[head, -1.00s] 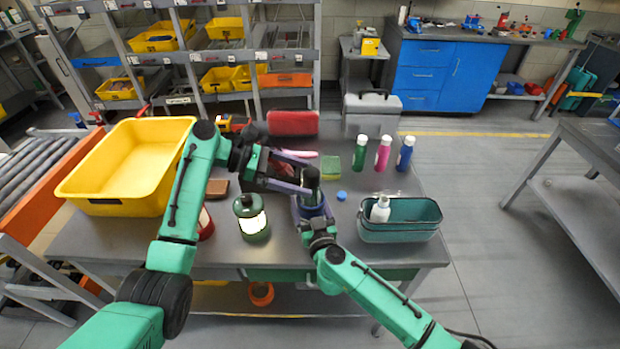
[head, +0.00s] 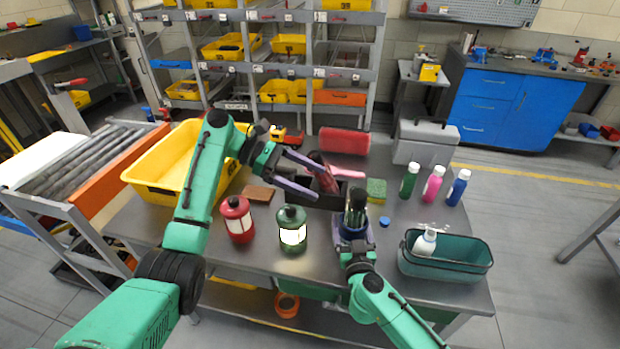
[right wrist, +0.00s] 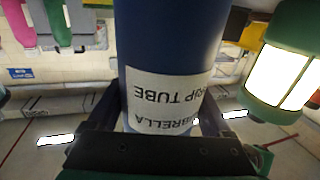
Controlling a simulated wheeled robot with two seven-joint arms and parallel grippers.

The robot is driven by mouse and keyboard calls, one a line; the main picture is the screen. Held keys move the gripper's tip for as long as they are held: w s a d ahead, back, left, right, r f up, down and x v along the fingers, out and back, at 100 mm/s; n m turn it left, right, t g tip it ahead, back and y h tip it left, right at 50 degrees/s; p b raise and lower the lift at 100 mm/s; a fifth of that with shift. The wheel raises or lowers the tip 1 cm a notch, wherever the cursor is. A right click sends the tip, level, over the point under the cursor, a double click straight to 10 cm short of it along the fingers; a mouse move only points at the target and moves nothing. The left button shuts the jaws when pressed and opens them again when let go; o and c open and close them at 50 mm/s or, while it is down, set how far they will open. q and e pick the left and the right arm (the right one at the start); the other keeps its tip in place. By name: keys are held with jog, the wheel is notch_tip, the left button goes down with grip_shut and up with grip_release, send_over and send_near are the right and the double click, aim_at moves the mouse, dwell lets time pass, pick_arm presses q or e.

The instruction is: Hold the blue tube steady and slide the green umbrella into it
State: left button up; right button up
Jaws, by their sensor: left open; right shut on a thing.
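The blue tube (right wrist: 172,45) stands between the fingers of my right gripper (right wrist: 165,125) in the right wrist view, with a white label on its side. In the head view my right gripper (head: 353,236) is shut on the tube at the table's front. The dark green umbrella (head: 356,203) stands upright at the tube's mouth with its upper part showing; how deep it sits is hidden. My left gripper (head: 319,184) is open and empty, to the left of the umbrella and apart from it.
A green lantern (head: 292,215) and a red lantern (head: 237,207) stand left of the tube. A dark box (head: 318,200) is behind the left fingers. A teal bin (head: 446,270) is at right, several bottles behind it. A yellow tray (head: 160,190) is at left.

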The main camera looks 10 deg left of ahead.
jog(key=o, duration=1.2)
jog(key=shift+s, duration=0.1)
